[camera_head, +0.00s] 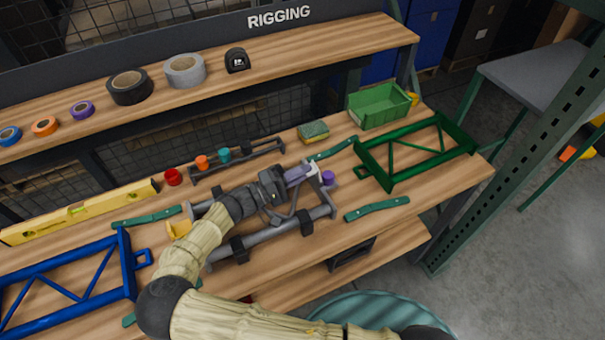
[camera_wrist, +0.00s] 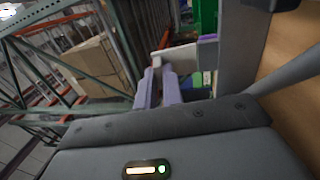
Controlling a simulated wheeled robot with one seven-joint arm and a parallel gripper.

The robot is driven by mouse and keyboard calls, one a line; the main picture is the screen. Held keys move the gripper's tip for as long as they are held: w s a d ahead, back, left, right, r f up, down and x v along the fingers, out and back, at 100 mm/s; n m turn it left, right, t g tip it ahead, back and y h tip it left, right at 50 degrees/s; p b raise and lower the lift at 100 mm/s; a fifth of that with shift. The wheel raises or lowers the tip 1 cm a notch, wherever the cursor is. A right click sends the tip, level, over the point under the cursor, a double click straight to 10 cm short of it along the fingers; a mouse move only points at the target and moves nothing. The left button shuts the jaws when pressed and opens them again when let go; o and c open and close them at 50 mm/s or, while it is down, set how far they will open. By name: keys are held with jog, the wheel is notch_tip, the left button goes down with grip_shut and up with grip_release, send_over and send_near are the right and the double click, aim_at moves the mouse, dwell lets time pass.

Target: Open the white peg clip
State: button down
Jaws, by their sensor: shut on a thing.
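The white peg clip (camera_head: 314,168) is a small pale piece at the upper right corner of the grey tube frame (camera_head: 278,233), next to a purple knob (camera_head: 328,178). In the wrist view the clip (camera_wrist: 183,57) is a pale strip running from the fingertips toward the grey upright. My gripper (camera_head: 308,171) reaches over the frame from the left, its lilac fingers (camera_wrist: 158,82) closed on the clip. The fingers hide part of the clip, and I cannot tell how far open it is.
A green frame (camera_head: 418,152) and green tray (camera_head: 379,106) lie to the right, with a sponge (camera_head: 314,131) behind. A blue frame (camera_head: 70,282) and yellow level (camera_head: 80,212) lie left. A green strap piece (camera_head: 377,209) lies in front. Tape rolls line the upper shelf.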

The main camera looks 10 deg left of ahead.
jog(key=c, duration=1.5)
grip_release()
